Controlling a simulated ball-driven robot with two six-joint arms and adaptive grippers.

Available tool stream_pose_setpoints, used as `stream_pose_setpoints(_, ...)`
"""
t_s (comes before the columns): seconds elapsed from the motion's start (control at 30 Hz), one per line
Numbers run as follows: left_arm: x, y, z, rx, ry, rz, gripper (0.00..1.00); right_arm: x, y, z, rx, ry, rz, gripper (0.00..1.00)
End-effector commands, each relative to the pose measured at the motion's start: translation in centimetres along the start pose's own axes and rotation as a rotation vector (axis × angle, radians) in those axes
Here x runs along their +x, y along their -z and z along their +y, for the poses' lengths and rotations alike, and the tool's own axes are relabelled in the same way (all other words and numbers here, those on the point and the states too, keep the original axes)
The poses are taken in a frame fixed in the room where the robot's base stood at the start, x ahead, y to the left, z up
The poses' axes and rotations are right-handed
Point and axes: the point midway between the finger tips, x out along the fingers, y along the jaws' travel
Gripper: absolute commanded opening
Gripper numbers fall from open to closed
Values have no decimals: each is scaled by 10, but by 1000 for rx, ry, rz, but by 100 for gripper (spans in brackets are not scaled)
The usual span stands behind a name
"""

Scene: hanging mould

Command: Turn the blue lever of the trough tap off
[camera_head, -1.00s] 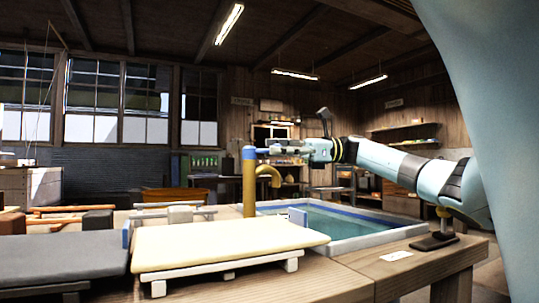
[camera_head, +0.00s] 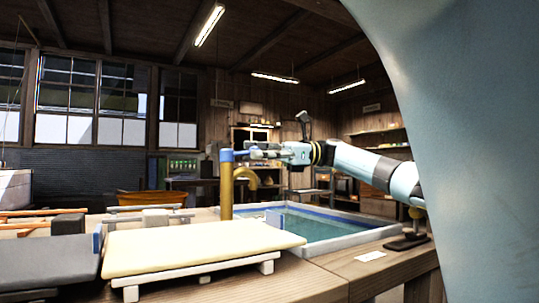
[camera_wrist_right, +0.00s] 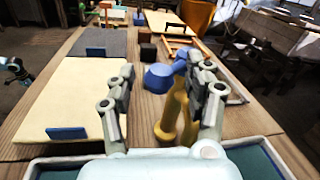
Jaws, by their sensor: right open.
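The trough tap (camera_head: 226,192) is a yellow upright post with a curved yellow spout, standing at the trough's near left edge. Its blue lever (camera_head: 226,155) is at the top, and it also shows in the right wrist view (camera_wrist_right: 158,77). My right gripper (camera_head: 245,153) reaches in from the right at lever height, its fingertips close beside the lever. In the wrist view my right gripper (camera_wrist_right: 165,74) is open, with the blue lever between and just beyond the fingertips. I cannot tell whether they touch.
A cream sheet on a white-legged frame (camera_head: 195,248) lies in front, with a dark grey one (camera_head: 55,258) at left. A small dark stand (camera_head: 408,243) is on the bench at right.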

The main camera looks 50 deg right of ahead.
Motion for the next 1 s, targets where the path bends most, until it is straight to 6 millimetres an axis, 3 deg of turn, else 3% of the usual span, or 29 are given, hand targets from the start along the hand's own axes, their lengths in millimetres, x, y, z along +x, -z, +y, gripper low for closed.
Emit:
stream_pose_setpoints(0.4, 0, 0, 0, 0, 0, 0, 40, -87, 0, 0, -1, 3, -3, 53)
stream_pose_setpoints(0.5, 0, 0, 0, 0, 0, 0, 40, -100, 0, -1, -3, 2, -1, 53)
stream_pose_setpoints(0.7, 0, 0, 0, 0, 0, 0, 40, -112, 1, 0, 1, -2, 0, 53)
stream_pose_setpoints(1.0, 0, 0, 0, 0, 0, 0, 40, -112, 1, 1, 1, -3, 1, 53)
